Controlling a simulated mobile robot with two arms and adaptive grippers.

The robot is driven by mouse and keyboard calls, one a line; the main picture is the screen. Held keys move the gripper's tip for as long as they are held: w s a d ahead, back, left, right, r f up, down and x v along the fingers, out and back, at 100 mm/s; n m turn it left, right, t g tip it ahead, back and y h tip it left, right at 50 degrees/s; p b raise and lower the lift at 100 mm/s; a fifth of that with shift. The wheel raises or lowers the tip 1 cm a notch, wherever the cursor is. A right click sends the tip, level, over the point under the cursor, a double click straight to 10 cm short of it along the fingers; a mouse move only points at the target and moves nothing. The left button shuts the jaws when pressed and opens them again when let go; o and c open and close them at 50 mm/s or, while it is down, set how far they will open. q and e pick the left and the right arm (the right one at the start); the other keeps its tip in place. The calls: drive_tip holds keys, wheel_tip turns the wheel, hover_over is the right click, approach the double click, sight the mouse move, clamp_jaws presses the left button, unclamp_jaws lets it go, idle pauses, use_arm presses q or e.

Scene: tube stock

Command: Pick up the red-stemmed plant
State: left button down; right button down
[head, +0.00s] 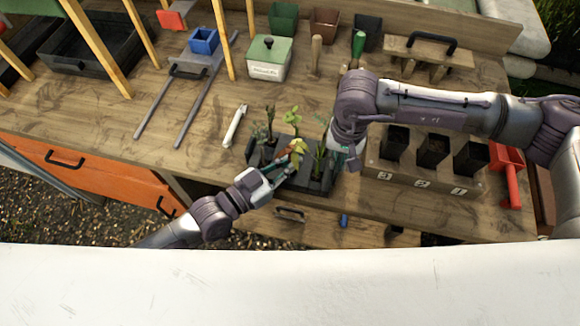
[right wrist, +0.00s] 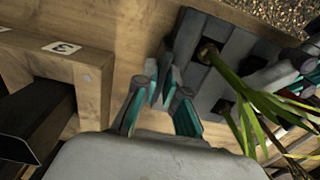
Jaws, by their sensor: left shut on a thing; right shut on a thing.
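The red-stemmed plant (head: 298,146), with reddish-orange leaves, is at the front middle of the dark grey plant tray (head: 254,154) in the head view. My left gripper (head: 283,171) is shut at its base, at the tray's front; its fingertips are partly hidden by leaves. My right gripper (head: 346,158) is at the tray's right end. In the right wrist view, its teal-padded fingers (right wrist: 164,98) are shut on the edge of the grey tray (right wrist: 232,45). A long-leaved green plant (right wrist: 262,100) stands beside them.
Other green plants (head: 291,121) stand in the tray. A white tube (head: 236,126) lies to the left.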

use_arm(q)
wheel_tip(320, 180, up, 10)
idle(0.5)
use_arm(e)
drive_tip(key=c, duration=1.2)
unclamp_jaws()
wheel_tip(320, 180, up, 12)
